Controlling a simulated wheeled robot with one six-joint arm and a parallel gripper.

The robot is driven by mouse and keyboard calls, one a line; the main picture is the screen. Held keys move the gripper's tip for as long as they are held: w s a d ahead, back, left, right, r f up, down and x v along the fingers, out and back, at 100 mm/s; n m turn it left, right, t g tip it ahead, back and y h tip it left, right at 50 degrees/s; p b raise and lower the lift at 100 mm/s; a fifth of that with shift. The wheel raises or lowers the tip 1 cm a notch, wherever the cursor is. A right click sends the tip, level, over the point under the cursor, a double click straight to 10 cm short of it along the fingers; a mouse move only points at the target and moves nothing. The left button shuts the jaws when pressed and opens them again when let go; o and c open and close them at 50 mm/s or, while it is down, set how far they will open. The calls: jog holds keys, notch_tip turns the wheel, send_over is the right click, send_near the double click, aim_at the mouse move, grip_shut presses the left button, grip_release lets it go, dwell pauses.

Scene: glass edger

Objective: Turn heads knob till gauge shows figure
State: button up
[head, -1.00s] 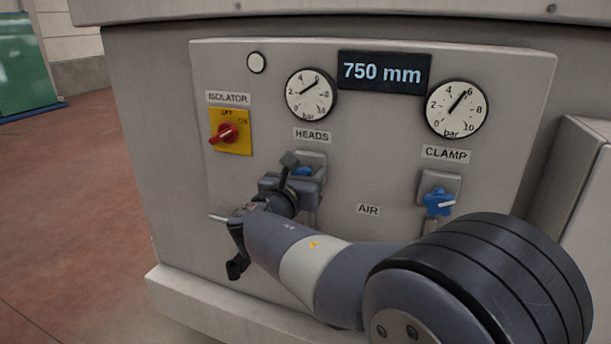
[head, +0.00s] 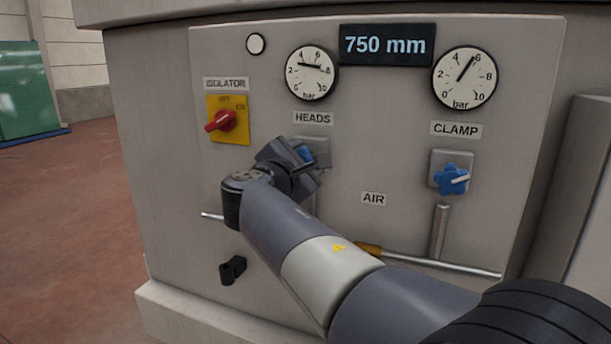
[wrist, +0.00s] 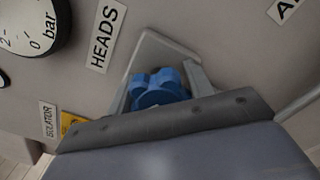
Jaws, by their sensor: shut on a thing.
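The blue heads knob (head: 305,153) sits under the HEADS label (head: 313,118) on the grey panel. My gripper (head: 312,165) is shut on it and tilted; its jaws and wrist hide part of the knob. In the wrist view the blue knob (wrist: 158,88) shows between the two fingers of my gripper (wrist: 155,95), in front of its pale backplate. The heads gauge (head: 311,78) is above the label. Its needle lies nearly level, but I cannot tell the exact reading.
To the right are the clamp gauge (head: 464,90), reading about 6, and the blue clamp knob (head: 452,180). The red isolator switch (head: 222,121) is at left. A display (head: 386,45) reads 750 mm. A black handle (head: 233,270) and a pipe (head: 440,262) are below.

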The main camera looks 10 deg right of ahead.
jog(key=m+b, duration=0.6)
jog(key=shift+f, duration=0.25)
jog(key=shift+r+m+b, duration=0.2)
jog(key=shift+m+b, duration=1.85)
jog(key=shift+m, duration=0.75)
jog(key=o, duration=1)
jog(key=shift+r, duration=0.1)
jog(key=shift+s+a, duration=0.1)
jog(key=v, duration=1)
jog(key=shift+s+a, duration=0.15)
jog(key=shift+s, duration=0.1)
